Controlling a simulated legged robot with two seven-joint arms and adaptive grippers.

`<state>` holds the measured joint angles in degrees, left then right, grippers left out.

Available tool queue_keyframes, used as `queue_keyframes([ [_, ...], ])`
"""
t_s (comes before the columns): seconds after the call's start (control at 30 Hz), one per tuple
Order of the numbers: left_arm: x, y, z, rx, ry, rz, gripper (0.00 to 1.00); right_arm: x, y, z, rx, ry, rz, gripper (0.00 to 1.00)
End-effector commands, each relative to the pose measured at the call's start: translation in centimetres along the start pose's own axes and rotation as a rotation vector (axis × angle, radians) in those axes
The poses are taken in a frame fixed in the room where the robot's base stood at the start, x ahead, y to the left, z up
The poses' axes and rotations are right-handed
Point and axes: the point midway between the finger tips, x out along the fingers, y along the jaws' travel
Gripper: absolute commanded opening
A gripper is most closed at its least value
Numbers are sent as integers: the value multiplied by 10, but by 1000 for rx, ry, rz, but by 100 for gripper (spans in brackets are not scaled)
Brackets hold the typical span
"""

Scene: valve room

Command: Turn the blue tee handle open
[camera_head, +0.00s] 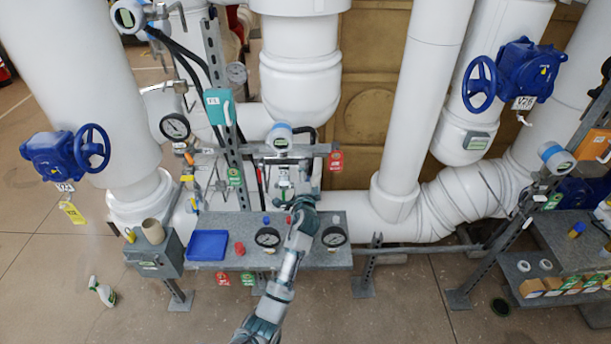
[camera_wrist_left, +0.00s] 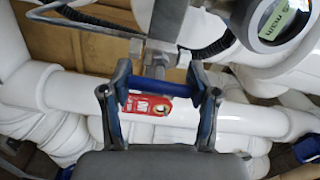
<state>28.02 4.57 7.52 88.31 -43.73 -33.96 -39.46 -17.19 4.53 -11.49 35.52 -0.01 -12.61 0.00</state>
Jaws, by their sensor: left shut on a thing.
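The blue tee handle (camera_wrist_left: 178,77) is a short blue crossbar on a metal stem below a grey fitting in the left wrist view. My left gripper (camera_wrist_left: 164,90) is shut on it, with one finger at each end of the crossbar. In the head view, my left gripper (camera_head: 303,202) reaches up over the grey shelf to the small valve below a round transmitter (camera_head: 282,138). There the gripper hides the handle. A red tag (camera_wrist_left: 149,104) shows just behind the crossbar in the wrist view. My right gripper is out of view.
The grey shelf (camera_head: 215,222) carries a blue tray (camera_head: 207,245), two black-rimmed gauges (camera_head: 267,237) and small knobs. Big white pipes (camera_head: 302,80) stand behind. Blue handwheel valves (camera_head: 90,147) are left and upper right.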

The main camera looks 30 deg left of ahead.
Motion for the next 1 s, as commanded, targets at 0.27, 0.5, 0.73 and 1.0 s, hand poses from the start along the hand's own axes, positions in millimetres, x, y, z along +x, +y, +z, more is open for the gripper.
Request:
queue_keyframes([
  [0.27,-1,11,3,-10,-7,20,25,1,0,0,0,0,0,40],
  [0.5,-1,11,3,-9,-8,21,73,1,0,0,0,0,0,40],
  [0.73,-1,7,2,-9,-4,12,85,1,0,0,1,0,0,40],
  [1.0,-14,5,1,-8,-2,8,85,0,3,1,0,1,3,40],
])
